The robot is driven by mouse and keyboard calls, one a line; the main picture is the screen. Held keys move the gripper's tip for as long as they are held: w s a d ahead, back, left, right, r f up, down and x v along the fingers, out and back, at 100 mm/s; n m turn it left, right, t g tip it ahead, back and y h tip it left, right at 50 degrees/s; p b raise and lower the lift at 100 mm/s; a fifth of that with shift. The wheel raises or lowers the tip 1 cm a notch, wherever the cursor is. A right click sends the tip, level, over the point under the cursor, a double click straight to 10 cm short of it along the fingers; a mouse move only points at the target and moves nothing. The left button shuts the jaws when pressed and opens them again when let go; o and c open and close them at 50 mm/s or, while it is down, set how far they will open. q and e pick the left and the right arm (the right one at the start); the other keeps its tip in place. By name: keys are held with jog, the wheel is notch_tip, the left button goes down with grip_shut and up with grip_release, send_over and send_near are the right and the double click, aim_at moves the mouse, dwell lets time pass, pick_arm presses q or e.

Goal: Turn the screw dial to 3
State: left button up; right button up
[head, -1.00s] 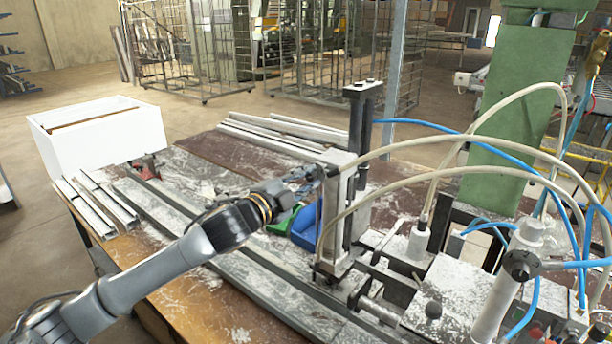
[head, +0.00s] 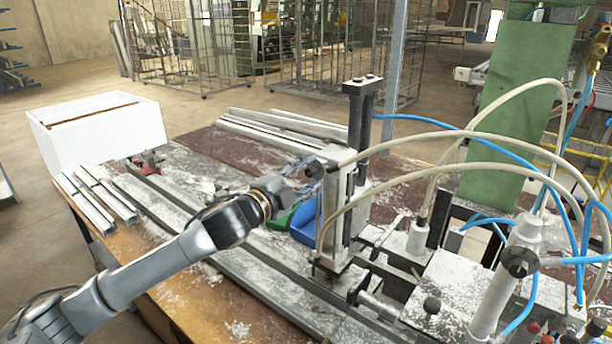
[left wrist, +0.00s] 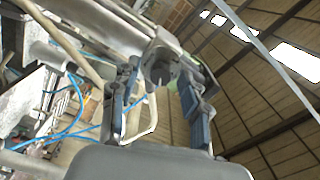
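The screw dial (left wrist: 160,68) is a round dark grey knob with a slot-like mark across its face. It also shows in the head view (head: 315,170) as a small dark knob on the upright clamp post (head: 338,215). No numbers on it are legible. My left gripper (head: 302,178) is at the dial, coming from the left. In the left wrist view the fingers of my left gripper (left wrist: 161,75) stand apart, one on each side of the dial. I cannot clearly see contact with it. My right gripper is out of view.
Beige and blue hoses arch over the right of the bench, close to the clamp. A blue bin (head: 303,224) lies behind my left gripper. Metal profiles (head: 165,215) lie along the bench, and a white box (head: 100,135) stands at the far left.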

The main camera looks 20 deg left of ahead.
pick_arm(q)
jog(key=v, duration=1.2)
dwell(0.4)
